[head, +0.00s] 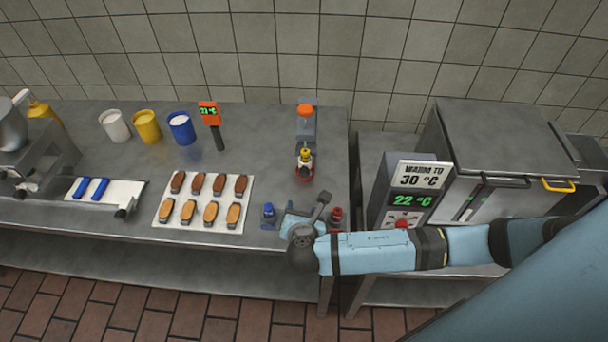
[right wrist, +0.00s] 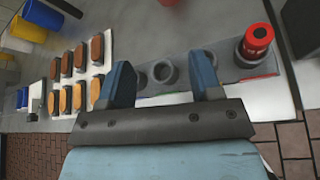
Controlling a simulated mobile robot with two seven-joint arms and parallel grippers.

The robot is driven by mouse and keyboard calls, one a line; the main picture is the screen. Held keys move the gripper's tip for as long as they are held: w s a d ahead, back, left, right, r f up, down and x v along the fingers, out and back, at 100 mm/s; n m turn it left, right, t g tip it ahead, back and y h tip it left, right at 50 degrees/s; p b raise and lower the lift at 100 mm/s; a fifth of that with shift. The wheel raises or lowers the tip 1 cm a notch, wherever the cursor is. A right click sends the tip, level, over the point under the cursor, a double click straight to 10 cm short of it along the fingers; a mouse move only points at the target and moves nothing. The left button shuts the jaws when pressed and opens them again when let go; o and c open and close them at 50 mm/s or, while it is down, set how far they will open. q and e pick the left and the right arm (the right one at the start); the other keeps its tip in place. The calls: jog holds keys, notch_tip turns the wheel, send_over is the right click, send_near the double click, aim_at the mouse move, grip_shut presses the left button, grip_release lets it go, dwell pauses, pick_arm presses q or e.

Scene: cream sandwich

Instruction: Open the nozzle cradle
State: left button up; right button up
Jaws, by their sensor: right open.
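A grey stand with an orange top (head: 306,112) stands at the right of the counter. It holds a yellow-topped piece (head: 305,156) over a red round base (head: 308,179); I take this stand for the nozzle cradle. Whether its clamp is open or closed is too small to tell. My right gripper (head: 306,208) is nearer the counter's front edge, apart from the stand. In the right wrist view (right wrist: 160,78) its fingers are spread and empty above a grey rack (right wrist: 242,76) with round sockets. The left gripper is out of view.
A red nozzle (head: 336,215) and a blue nozzle (head: 269,211) stand either side of my right gripper. A white tray (head: 246,222) of biscuits lies left. A display machine (head: 384,190) stands right, past a gap between counters. The counter behind the tray is partly clear.

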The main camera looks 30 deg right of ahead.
aim_at(304, 176)
jog(key=shift+n+t+h, duration=0.3)
jog(key=shift+n+h, duration=0.1)
jog(key=x, duration=0.4)
jog(key=r+p+x, duration=0.1)
jog(key=x, duration=0.4)
jog(key=d+x, duration=0.1)
jog(key=x, duration=0.3)
jog(key=shift+w+p, duration=0.3)
jog(key=shift+p, duration=0.1)
jog(key=shift+w+d+f, duration=0.1)
jog(key=shift+w+d, duration=0.1)
jog(key=shift+w+d+f, duration=0.1)
jog(key=c, duration=1.1)
